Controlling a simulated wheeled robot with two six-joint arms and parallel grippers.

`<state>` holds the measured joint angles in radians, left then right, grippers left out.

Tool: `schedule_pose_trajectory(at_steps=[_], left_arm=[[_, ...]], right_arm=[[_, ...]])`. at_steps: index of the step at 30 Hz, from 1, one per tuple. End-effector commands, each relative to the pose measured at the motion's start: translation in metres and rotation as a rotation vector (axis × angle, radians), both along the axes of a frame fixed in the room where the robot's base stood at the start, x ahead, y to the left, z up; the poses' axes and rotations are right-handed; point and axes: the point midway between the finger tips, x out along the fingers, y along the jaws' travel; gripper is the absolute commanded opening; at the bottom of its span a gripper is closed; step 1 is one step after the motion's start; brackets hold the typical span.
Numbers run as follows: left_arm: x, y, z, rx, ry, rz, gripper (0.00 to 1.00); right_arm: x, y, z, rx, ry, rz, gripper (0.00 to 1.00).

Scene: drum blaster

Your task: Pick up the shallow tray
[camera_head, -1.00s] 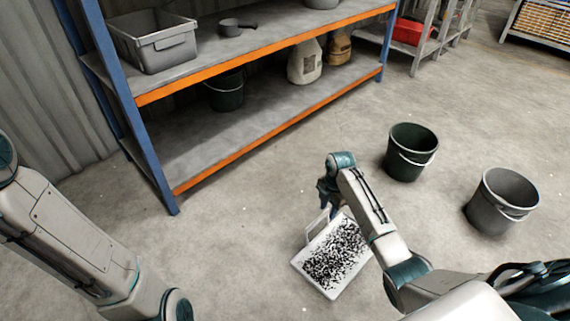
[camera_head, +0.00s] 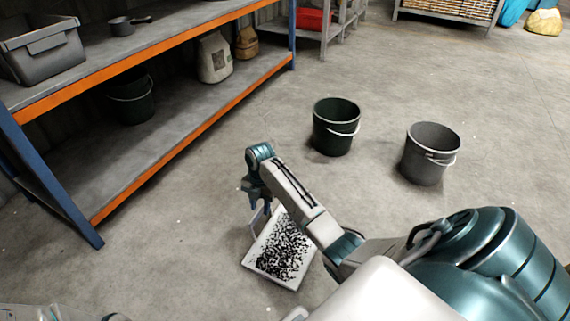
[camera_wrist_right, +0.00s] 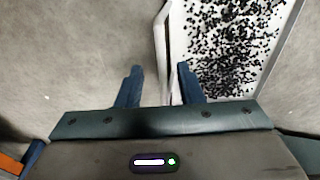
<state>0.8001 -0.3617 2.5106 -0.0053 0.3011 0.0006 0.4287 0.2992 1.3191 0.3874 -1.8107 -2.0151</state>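The shallow tray (camera_head: 252,264) is white, with many small black pieces scattered in it. It appears to rest on the concrete floor, with a thin frame-like handle on its left side. My right gripper (camera_head: 257,197) points down at this handle side. In the right wrist view the gripper (camera_wrist_right: 159,72) has its two blue fingers apart. The tray's pale handle bar (camera_wrist_right: 162,50) runs between them, with a gap on the left and a smaller one on the right. The tray's speckled inside lies to the right. My left gripper is out of view.
A dark green bucket (camera_head: 334,134) and a grey bucket (camera_head: 424,160) stand on the floor to the right. A blue and orange shelf (camera_head: 182,128) stands at the left, holding a grey bin (camera_head: 45,55), a pan and sacks. The floor around the tray is clear.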

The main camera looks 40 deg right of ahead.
Motion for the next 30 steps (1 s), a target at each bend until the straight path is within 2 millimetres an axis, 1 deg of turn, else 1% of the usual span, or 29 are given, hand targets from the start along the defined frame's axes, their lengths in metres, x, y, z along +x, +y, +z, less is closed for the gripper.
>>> schedule_pose_trajectory(at_steps=[1,6,9,12,18,19,20,21,24,30], left_arm=[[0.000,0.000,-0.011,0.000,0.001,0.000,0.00],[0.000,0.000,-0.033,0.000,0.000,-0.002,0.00],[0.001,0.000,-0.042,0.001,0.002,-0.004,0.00],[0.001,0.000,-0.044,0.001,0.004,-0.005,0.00],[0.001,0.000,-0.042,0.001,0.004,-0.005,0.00],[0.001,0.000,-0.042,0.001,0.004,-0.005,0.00],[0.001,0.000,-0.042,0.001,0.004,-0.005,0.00],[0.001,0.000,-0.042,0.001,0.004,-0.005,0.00],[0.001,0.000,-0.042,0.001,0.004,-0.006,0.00],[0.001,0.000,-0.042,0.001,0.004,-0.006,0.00]], right_arm=[[-0.002,0.002,-0.011,0.001,0.001,0.000,0.34],[-0.008,0.010,-0.030,0.000,0.001,0.000,0.34],[-0.008,0.011,-0.041,0.000,0.001,-0.001,0.34],[-0.009,0.011,-0.044,-0.001,0.001,0.000,0.34],[-0.009,0.011,-0.042,0.000,0.001,0.000,0.34],[-0.009,0.011,-0.042,0.000,0.001,0.000,0.32],[-0.009,0.011,-0.042,0.000,0.001,0.000,0.26],[-0.009,0.011,-0.042,0.000,0.001,0.000,0.18],[-0.009,0.011,-0.042,0.000,0.001,0.000,0.00],[-0.009,0.011,-0.042,0.000,0.001,0.000,0.00]])
